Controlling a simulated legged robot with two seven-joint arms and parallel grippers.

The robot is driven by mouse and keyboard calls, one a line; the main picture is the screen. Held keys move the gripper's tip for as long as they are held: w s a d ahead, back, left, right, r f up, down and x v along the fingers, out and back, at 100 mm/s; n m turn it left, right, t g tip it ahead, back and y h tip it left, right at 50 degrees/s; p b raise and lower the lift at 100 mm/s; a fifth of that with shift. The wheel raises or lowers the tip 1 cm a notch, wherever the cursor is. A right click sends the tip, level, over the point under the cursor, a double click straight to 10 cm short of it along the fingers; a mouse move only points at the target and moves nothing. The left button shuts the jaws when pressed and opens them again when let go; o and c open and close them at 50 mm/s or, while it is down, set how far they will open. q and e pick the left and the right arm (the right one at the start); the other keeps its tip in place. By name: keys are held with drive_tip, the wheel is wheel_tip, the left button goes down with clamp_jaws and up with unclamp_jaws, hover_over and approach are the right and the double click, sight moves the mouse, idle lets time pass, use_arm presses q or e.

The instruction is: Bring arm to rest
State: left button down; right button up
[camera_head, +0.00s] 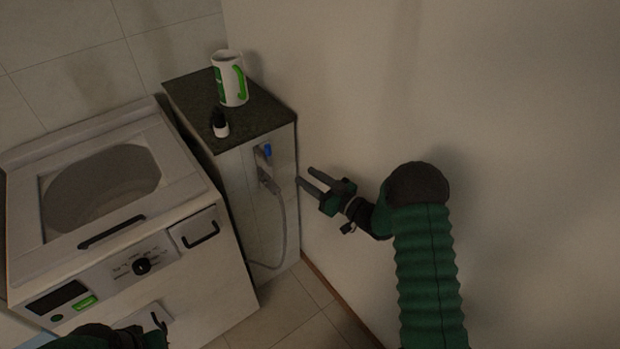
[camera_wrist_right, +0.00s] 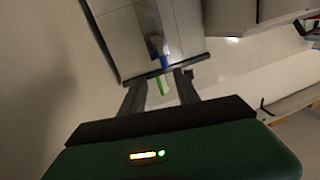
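My right arm (camera_head: 428,270), in a green ribbed sleeve, comes up from the bottom right in the head view. Its gripper (camera_head: 305,178) is held in the air near the right side of the narrow cabinet. The two dark fingers are apart, with nothing visibly held. In the right wrist view the fingers (camera_wrist_right: 160,88) also stand apart, with the cabinet beyond them. My left arm (camera_head: 85,339) shows only partly at the bottom left, in front of the washing machine; its fingers cannot be made out clearly.
The washing machine (camera_head: 195,275) stands left. A bare wall (camera_head: 520,130) is right.

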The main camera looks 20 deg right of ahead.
idle(0.4)
drive_tip(key=s+a+r+m+g+h+p, duration=0.1)
drive_tip(key=s+g, duration=0.3)
drive_tip(key=s, duration=0.6)
drive_tip(key=s+a+r+m+g+h+p, duration=0.1)
drive_tip(key=s+a+r+g+h+p, duration=0.1)
drive_tip(key=s, duration=0.8)
drive_tip(key=s+a+r+m+g+h+p, duration=0.1)
drive_tip(key=s+a+m+g+h+p, duration=0.1)
drive_tip(key=s+g, duration=0.5)
drive_tip(key=s+a+h+p, duration=0.1)
drive_tip(key=s+a+h, duration=0.1)
drive_tip(key=s, duration=0.1)
drive_tip(key=shift+s+a+r+g+h, duration=0.2)
drive_tip(key=shift+g+h, duration=0.1)
drive_tip(key=shift+g, duration=0.1)
drive_tip(key=shift+w, duration=0.1)
idle(0.4)
